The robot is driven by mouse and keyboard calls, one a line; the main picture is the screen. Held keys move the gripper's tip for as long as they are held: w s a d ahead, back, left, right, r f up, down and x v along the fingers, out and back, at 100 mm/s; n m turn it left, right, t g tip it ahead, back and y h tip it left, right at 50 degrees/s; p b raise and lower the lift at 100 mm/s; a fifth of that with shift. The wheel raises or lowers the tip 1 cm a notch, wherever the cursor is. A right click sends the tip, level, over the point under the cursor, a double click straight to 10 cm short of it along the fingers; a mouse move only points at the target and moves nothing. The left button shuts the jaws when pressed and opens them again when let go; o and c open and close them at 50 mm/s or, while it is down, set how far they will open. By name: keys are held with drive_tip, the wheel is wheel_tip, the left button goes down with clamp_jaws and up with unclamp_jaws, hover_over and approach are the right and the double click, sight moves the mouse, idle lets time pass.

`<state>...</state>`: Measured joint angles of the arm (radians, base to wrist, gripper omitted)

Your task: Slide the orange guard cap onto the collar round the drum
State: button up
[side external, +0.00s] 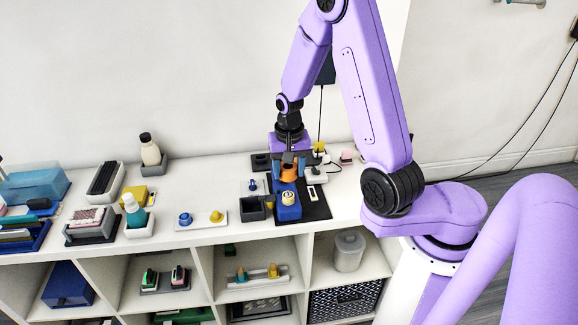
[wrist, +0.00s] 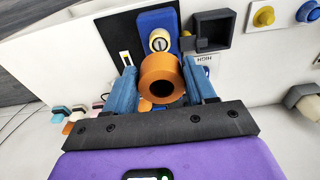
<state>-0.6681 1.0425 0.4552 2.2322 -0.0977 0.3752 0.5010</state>
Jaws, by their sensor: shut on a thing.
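The orange guard cap (side external: 289,172) is a short ring with a dark hole in its middle. My gripper (side external: 289,163) is shut on it, with one blue finger on each side in the wrist view (wrist: 163,72). The cap (wrist: 160,76) is held clear of the collar, behind it in the side view. The cream, round drum and collar (side external: 288,197) sit on a blue body (side external: 289,213). They also show in the wrist view (wrist: 159,40), just beyond the cap and uncovered. Collar and drum are too small to tell apart clearly.
The blue body stands on a black mat (side external: 315,206). A white plate with blue and yellow knobs (side external: 201,217) lies farther left.

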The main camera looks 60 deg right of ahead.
hover_over(289, 197)
drive_tip(key=shift+f, duration=2.6)
drive_tip(key=shift+f, duration=2)
drive_tip(key=o, duration=1.4)
wheel_tip(289, 197, up, 17)
drive_tip(key=s+a, duration=0.1)
drive_tip(key=shift+r, duration=0.15)
drive_tip(key=shift+a, duration=0.1)
